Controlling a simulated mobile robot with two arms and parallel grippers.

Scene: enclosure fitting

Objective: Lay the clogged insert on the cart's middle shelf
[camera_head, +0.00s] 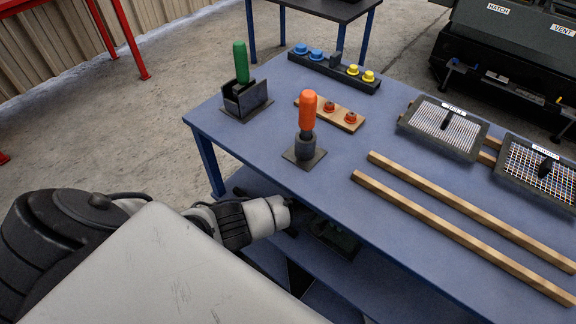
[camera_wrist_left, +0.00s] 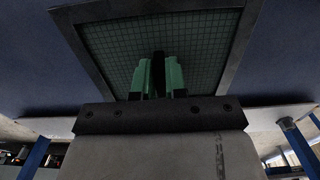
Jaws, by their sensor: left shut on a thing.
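The insert is a square panel with a grey frame and a dark green mesh (camera_wrist_left: 205,42), seen close up in the left wrist view. My left gripper (camera_wrist_left: 159,75) is shut on its dark central handle. In the head view my left arm reaches in under the blue cart's top (camera_head: 350,220). The gripper there is mostly hidden in shadow by the arm and the tabletop edge. The dark insert (camera_head: 335,239) shows just beyond it, over the blue middle shelf (camera_head: 330,279). I cannot tell whether it touches the shelf. My right gripper is not in view.
The cart top carries a green-handled tool (camera_head: 241,62) in a holder, an orange-handled tool (camera_head: 308,110) on a stand, two wooden bars (camera_head: 455,232), a pale-meshed panel (camera_head: 443,127) and a multicoloured-meshed panel (camera_head: 540,174). The top's edge overhangs my left arm.

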